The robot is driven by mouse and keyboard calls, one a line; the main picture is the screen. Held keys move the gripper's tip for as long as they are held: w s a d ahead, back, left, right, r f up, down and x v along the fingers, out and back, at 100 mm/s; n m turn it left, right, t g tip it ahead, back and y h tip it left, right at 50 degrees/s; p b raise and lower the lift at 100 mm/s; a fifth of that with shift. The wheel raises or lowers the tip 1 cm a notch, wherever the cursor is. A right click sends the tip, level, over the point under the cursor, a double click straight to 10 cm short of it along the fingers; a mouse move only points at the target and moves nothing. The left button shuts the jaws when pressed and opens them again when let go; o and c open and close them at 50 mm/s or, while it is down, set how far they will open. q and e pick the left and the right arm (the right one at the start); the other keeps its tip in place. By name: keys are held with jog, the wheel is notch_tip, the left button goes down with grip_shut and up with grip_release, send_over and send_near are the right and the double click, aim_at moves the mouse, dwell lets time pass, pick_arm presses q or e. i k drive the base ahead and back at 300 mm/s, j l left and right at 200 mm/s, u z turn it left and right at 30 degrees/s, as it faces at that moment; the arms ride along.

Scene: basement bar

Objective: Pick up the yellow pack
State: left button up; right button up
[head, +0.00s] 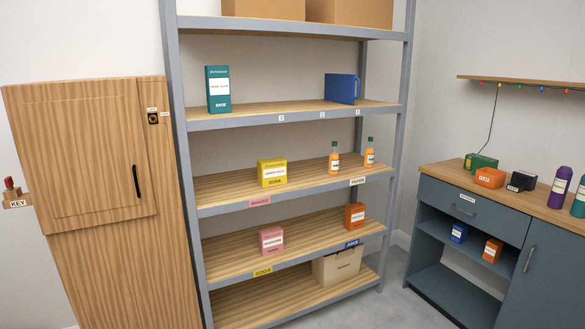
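The yellow pack (272,172) stands upright on the middle wooden shelf board of the grey metal rack (186,110), left of two orange bottles. It has a white label band and a yellow lower part with dark lettering. Its front faces me and nothing hides it. Neither of my grippers shows in the head view.
A teal carton (218,90) and a blue binder-like item (342,88) stand one shelf above. A pink pack (271,240) and an orange pack (355,216) are one shelf below. A wooden cabinet (90,190) stands left, a dark blue-grey counter (545,262) right.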

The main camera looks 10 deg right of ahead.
aim_at(272, 172)
jog(key=i+l, duration=0.15)
jog(key=i, duration=0.35)
jog(key=i+l, duration=0.15)
jog(key=i, duration=0.4)
jog(key=i+l+z, duration=0.1)
jog(key=i, duration=0.4)
